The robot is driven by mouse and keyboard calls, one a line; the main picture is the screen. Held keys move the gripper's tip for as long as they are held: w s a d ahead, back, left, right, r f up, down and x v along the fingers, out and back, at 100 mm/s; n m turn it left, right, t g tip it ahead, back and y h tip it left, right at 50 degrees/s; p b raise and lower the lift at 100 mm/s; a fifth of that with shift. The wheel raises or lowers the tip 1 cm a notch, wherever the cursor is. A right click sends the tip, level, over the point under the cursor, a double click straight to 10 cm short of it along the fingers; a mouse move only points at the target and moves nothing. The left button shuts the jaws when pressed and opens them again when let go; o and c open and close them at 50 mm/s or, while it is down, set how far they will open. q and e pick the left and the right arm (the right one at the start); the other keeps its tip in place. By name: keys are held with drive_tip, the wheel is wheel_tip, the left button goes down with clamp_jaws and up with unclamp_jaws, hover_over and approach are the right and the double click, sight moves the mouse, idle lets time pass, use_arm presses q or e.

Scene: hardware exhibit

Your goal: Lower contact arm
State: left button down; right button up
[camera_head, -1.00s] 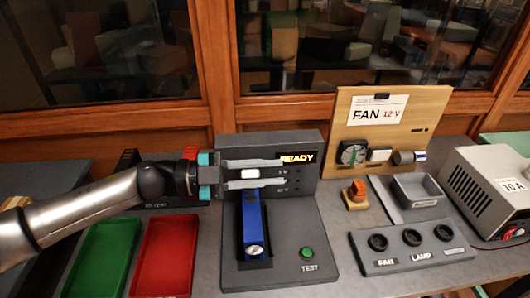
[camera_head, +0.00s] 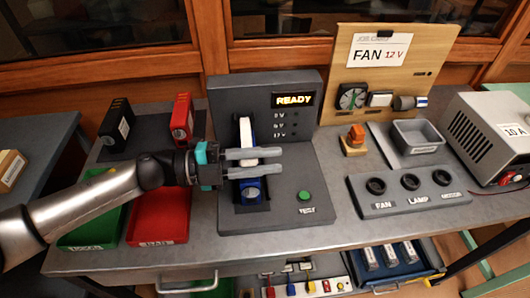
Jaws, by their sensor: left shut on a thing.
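The tester (camera_head: 225,95) is a dark grey unit with a lit READY display. Its pale, upright contact arm (camera_head: 246,130) stands in front of the back panel. My left gripper (camera_head: 252,163) comes in from the left, its two long grey fingers across the arm's lower visible end, shut on it. Just below the fingers, a blue cell (camera_head: 249,192) lies in the tester's dark cradle. The fingers hide the cell's upper part and the exact grip point. My right gripper is not in view.
A green TEST button (camera_head: 306,196) is right of the cradle. Green (camera_head: 92,222) and red (camera_head: 160,218) trays lie left, partly under my arm. The FAN board (camera_head: 420,65), a small grey tray (camera_head: 418,136) and the socket panel (camera_head: 410,205) stand to the right.

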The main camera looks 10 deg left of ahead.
use_arm(q)
drive_tip(key=shift+w+a+f, duration=0.1)
drive_tip(key=shift+f, duration=0.15)
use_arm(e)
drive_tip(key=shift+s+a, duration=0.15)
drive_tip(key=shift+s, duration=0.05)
use_arm(q)
drive_tip(key=c, duration=0.9)
unclamp_jaws()
drive_tip(key=shift+w, duration=0.1)
drive_tip(key=shift+o, duration=1)
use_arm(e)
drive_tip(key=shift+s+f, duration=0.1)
use_arm(q)
drive_tip(key=v, duration=1.5)
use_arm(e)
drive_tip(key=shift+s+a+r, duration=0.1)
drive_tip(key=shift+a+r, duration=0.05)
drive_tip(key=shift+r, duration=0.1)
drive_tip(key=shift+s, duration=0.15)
